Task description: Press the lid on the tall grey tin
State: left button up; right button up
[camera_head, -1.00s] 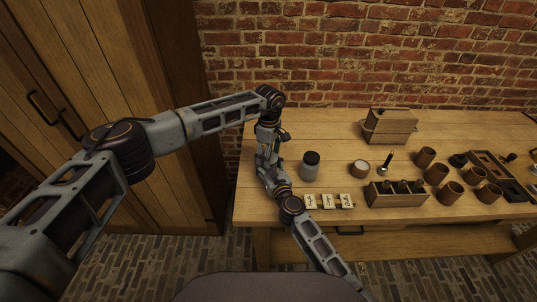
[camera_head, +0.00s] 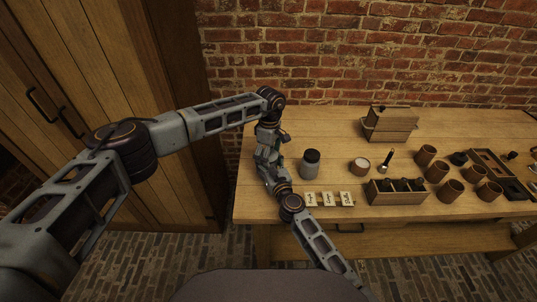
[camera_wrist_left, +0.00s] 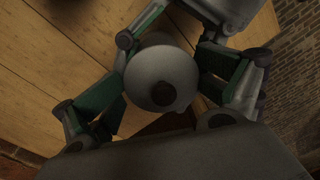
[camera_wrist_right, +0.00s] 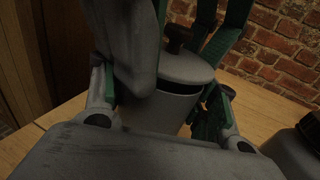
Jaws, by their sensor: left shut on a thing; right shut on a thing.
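The tall grey tin (camera_wrist_right: 168,110) is upright, with its round grey lid (camera_wrist_right: 190,68) over its mouth. A dark gap shows under the lid's near edge in the right wrist view. The lid has a dark knob and also shows from above in the left wrist view (camera_wrist_left: 160,70). My left gripper (camera_wrist_left: 164,88) comes from above and is shut on the lid, its green-padded fingers either side. My right gripper (camera_wrist_right: 160,112) is shut on the tin's body, lower down. In the head view my grippers hide most of the tin.
A grey jar with a dark top (camera_head: 310,166) stands close to the right of my grippers. Several cards (camera_head: 328,199), a wooden box (camera_head: 396,198), a small white-topped pot (camera_head: 360,167) and brown cups (camera_head: 437,172) lie further right. The table's left end is mostly clear.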

pick_arm(q)
jog(key=shift+o, duration=0.4)
jog(key=shift+a+f+g+y, duration=0.15)
jog(key=shift+f+g+y, duration=0.2)
jog(key=shift+f, duration=0.35)
dwell(1.5)
jog(key=shift+w+a+f, duration=0.1)
jog(key=shift+f, duration=0.05)
jog(key=shift+c, duration=0.2)
jog(key=shift+f, duration=0.1)
jog(key=shift+c, duration=0.7)
